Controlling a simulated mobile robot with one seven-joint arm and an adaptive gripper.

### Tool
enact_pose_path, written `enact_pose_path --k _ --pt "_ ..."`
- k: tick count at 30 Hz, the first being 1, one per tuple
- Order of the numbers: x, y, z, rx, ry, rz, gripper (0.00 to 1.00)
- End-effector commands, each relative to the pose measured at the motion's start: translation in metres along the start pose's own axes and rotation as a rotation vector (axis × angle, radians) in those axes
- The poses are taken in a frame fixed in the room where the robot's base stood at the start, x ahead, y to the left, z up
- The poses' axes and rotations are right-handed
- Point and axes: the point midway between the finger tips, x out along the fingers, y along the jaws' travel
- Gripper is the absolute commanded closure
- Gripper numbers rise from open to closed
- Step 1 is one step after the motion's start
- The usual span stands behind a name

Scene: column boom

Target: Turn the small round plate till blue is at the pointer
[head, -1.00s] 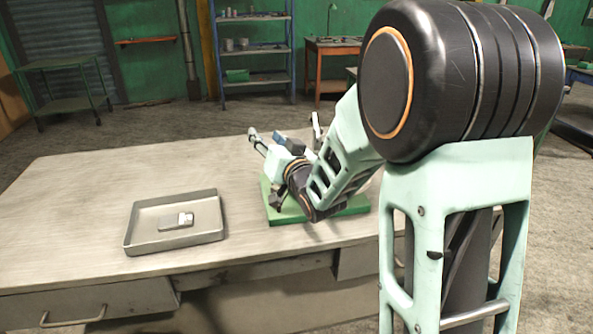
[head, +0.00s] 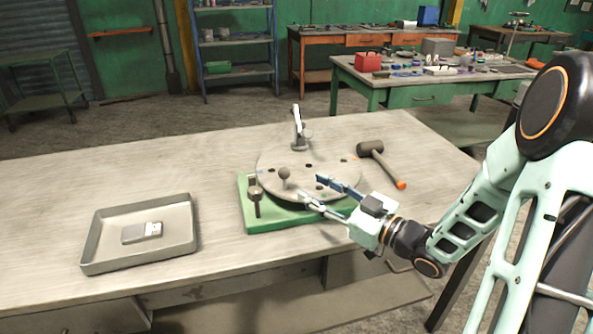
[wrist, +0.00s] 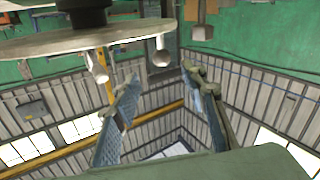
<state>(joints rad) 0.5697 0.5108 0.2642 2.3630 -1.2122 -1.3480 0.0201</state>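The round grey plate (head: 310,165) lies flat on a green base (head: 270,218) on the bench. Small coloured and dark spots dot its face; which one is blue I cannot tell surely. A round-topped knob (head: 284,173) stands up from its near left part. An upright grey piece (head: 298,130) stands at the far edge and a dark piece (head: 255,194) at the left; which is the pointer is unclear. My gripper (head: 309,188) is open and empty at the plate's near right, just right of the knob. In the wrist view the plate (wrist: 90,42) appears inverted, beside the spread fingers (wrist: 160,85).
A mallet (head: 376,160) with an orange-ended handle lies right of the plate. A grey tray (head: 92,250) holding a small pale block (head: 141,232) stands at the left. The bench between tray and green base is clear.

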Motion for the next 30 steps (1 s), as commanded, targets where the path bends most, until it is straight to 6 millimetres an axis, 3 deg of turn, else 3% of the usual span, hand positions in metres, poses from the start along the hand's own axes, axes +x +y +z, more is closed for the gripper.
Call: enact_pose_path --k 15,21,30 --pt "0.089 -0.001 0.000 0.002 0.000 -0.003 0.60" --pt "0.102 -0.001 0.000 0.003 -0.001 -0.001 0.60" --pt "0.103 0.000 0.000 0.003 -0.001 0.000 0.64"
